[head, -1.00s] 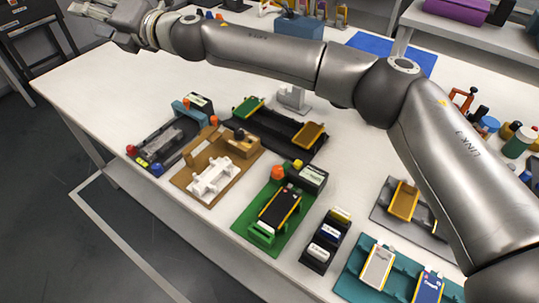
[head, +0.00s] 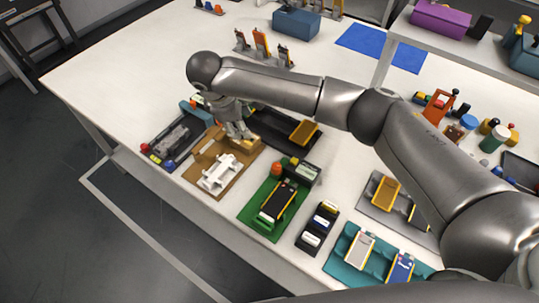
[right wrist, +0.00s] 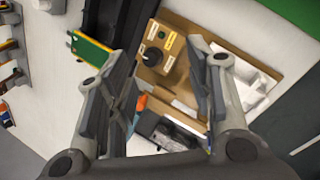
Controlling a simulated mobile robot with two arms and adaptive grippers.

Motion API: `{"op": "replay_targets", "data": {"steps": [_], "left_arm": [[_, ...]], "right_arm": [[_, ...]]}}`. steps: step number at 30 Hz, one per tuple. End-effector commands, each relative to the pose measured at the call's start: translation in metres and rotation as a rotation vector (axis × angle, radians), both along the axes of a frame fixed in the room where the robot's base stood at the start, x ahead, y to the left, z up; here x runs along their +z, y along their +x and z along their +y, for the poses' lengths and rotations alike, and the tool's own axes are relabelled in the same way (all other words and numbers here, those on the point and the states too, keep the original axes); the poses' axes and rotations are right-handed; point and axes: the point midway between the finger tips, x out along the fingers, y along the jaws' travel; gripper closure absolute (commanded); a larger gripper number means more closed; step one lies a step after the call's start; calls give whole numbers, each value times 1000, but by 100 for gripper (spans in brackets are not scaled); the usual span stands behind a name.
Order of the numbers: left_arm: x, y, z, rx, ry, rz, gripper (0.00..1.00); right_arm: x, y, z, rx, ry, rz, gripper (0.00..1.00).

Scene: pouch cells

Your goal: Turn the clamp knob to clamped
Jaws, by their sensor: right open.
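The clamp knob (right wrist: 153,55) is black and round. It sits on a light brown block (right wrist: 168,70) with yellow labels, at one end of a tan fixture board (head: 195,180). A white frame-like part (head: 219,173) lies on the board and also shows in the right wrist view (right wrist: 248,82). The label text is too small to read.
A black fixture (head: 170,147) stands left of the board. A long black tray (head: 275,127) with a yellow-edged piece (head: 303,132) is to the right. A green fixture (head: 262,222) and a black holder (head: 318,228) are nearer the front.

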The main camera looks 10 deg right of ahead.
Motion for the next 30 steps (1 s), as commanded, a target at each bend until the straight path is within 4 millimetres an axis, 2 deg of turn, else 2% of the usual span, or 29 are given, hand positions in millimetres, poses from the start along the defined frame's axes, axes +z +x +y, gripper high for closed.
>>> {"op": "replay_targets", "data": {"steps": [1,3,6,9,14,24,30], "left_arm": [[8,-4,1,-1,1,2,60],[11,-10,2,-2,1,6,60],[13,-15,3,-2,1,7,60],[13,-17,3,-3,1,8,60],[16,-18,4,-3,1,8,60],[28,-18,4,-3,1,9,60],[31,-18,4,-3,1,9,60]], "right_arm": [[3,-18,-10,-22,-31,75,52],[2,-40,-22,-46,-71,166,52],[4,-62,-34,-65,-115,258,52],[4,-74,-40,-75,-141,307,52],[-5,-78,-47,-78,-150,323,52],[-62,-82,-70,-78,-150,321,52],[-87,-84,-80,-77,-150,318,52]]}}
